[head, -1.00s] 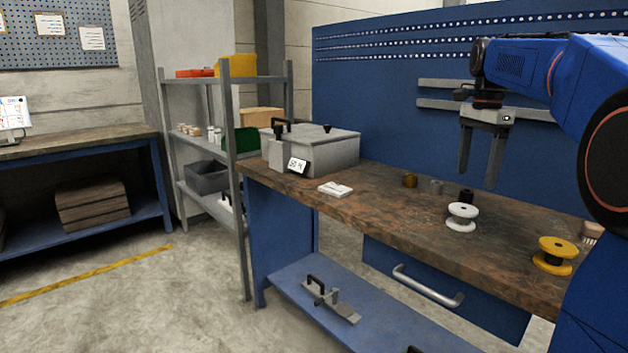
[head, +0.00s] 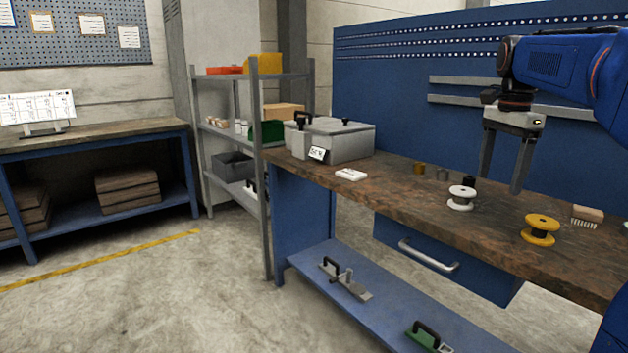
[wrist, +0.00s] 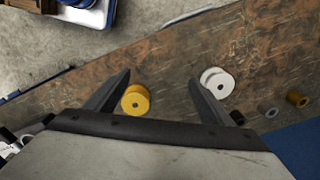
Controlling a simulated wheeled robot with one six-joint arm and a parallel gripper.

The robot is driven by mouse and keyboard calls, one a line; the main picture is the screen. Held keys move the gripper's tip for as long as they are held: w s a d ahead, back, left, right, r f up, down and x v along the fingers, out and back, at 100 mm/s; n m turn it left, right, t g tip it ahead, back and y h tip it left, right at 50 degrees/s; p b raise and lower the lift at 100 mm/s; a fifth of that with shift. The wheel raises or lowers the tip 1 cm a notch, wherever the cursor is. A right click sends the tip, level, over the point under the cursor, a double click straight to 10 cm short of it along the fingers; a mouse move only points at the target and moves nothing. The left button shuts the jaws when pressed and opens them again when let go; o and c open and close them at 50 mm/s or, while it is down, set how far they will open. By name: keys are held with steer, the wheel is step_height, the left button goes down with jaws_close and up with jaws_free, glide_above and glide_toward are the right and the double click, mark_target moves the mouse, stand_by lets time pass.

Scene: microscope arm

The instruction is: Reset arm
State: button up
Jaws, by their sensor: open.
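My gripper (head: 503,168) hangs open and empty above the right part of the wooden workbench (head: 400,205), its two fingers pointing down and apart. In the wrist view the open fingers (wrist: 160,95) frame the bench top from above. A yellow spool (wrist: 135,100) shows just inside the left finger there, and a white spool (wrist: 217,82) lies just beyond the right fingertip. In the head view the white spool (head: 461,198) and yellow spool (head: 541,229) stand upright on the bench, clear of the gripper. I see no microscope in these frames.
A grey lidded box (head: 343,142) with a small display stands at the bench's far end, near a white block (head: 351,174). Small cylinders (head: 442,174) and a brush (head: 587,216) also sit on the bench. A shelf rack (head: 258,160) stands left; the floor in front is open.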

steer(key=s+a+f+n+t, duration=0.1)
steer(key=s+a+f+n, duration=0.3)
steer(key=s+f, duration=0.4)
steer(key=s+a+f+n+t, duration=0.2)
steer(key=s+a+f+n, duration=0.3)
steer(key=s, duration=0.6)
steer(key=s+a+f+n+t, duration=0.1)
steer(key=s+a+f+n, duration=0.4)
steer(key=f, duration=0.7)
steer(key=s+n, duration=0.2)
steer(key=s, duration=0.2)
steer(key=shift+s+t, duration=0.25)
steer(key=shift+t, duration=0.05)
